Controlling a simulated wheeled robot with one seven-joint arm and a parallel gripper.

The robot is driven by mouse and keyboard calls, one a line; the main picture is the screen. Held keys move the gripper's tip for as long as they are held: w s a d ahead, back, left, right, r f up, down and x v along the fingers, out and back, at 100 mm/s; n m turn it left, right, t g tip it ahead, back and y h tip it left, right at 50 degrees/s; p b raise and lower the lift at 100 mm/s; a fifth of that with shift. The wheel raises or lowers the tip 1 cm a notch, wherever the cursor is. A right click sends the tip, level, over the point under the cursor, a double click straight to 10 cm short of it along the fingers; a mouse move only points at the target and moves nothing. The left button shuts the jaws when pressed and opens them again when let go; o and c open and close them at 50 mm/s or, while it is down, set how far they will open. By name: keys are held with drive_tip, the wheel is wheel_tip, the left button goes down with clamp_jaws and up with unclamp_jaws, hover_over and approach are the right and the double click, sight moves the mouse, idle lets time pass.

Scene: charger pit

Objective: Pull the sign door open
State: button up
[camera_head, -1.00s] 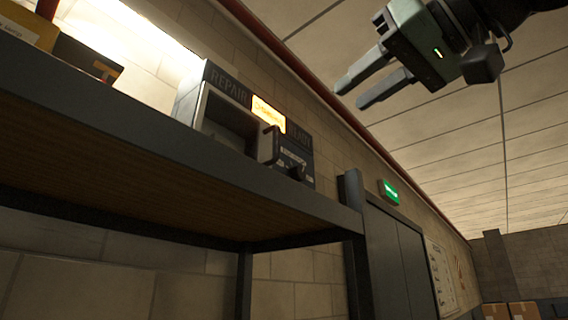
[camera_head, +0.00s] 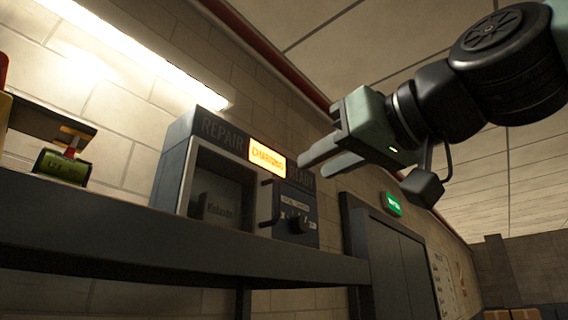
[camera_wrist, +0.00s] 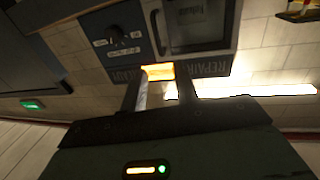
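A grey cabinet on the shelf has a header reading REPAIR (camera_head: 222,131), a lit yellow CHARGING panel (camera_head: 266,158) and a partly covered READY. Below is a framed window door (camera_head: 217,190) that looks shut, with a dark upright handle (camera_head: 268,204) at its right edge. My gripper (camera_head: 311,167) is open and empty, up and to the right of the handle, apart from it. In the wrist view the cabinet is upside down; the door (camera_wrist: 198,22) and handle (camera_wrist: 157,33) lie beyond my open fingers (camera_wrist: 160,82), which overlap the header in the picture.
A control panel (camera_head: 296,210) with a dark knob sits right of the handle. The dark shelf (camera_head: 150,240) runs below the cabinet. A lamp (camera_head: 150,55) glows above. Dark double doors (camera_head: 390,260) and a green sign (camera_head: 391,204) are at right.

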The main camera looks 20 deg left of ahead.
sight(279, 186)
drive_tip(key=p+x, duration=0.2)
drive_tip(key=x, duration=0.7)
drive_tip(key=shift+p, duration=0.3)
clamp_jaws()
